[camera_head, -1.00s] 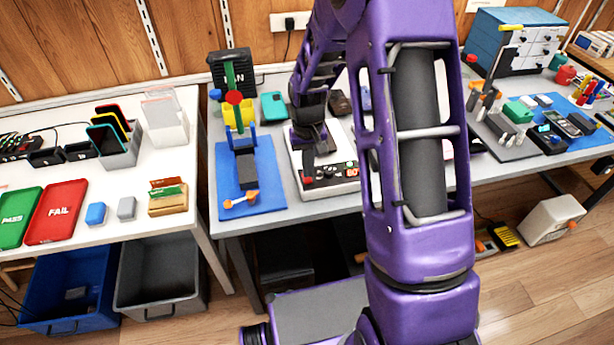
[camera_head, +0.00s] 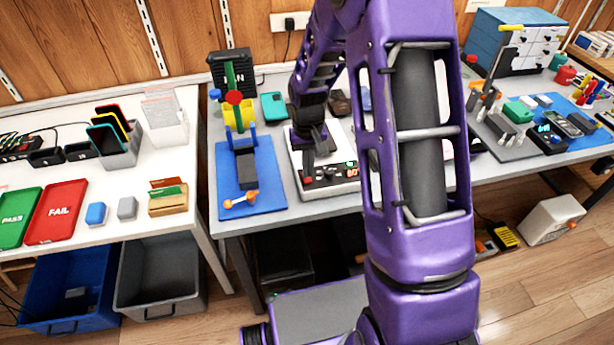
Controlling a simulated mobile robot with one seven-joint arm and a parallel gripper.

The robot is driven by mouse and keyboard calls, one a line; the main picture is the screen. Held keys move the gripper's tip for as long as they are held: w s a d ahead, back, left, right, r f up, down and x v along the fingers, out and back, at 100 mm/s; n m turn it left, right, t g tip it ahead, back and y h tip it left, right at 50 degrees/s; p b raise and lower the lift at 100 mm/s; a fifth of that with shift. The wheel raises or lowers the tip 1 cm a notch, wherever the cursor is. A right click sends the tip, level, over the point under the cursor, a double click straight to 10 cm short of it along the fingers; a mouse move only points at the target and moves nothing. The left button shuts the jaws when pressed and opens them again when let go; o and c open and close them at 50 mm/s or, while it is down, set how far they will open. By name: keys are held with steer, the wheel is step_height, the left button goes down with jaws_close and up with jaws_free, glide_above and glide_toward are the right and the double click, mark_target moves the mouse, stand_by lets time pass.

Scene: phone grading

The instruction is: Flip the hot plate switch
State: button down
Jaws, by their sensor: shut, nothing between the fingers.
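The hot plate (camera_head: 327,192) is a pale box on the grey table, with a dark control strip along its front edge. The strip carries a small red part (camera_head: 307,180) at its left and a lit display (camera_head: 351,171) at its right. My gripper (camera_head: 308,176) points down at the left part of this strip, close to the red part. It is shut and holds nothing. I cannot tell whether the fingertips touch the switch.
A blue mat (camera_head: 265,195) with a clamp stand (camera_head: 247,168) lies just left of the hot plate. A teal phone-like piece (camera_head: 273,106) and a dark box (camera_head: 232,70) stand behind. Bare grey table shows in front of the hot plate.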

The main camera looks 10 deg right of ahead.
mark_target(308, 180)
steer(key=shift+f+b, duration=0.7)
steer(key=shift+f, duration=0.25)
stand_by(0.6)
steer(key=shift+r, duration=0.1)
steer(key=shift+r+p, duration=2.5)
steer(key=shift+r, duration=1)
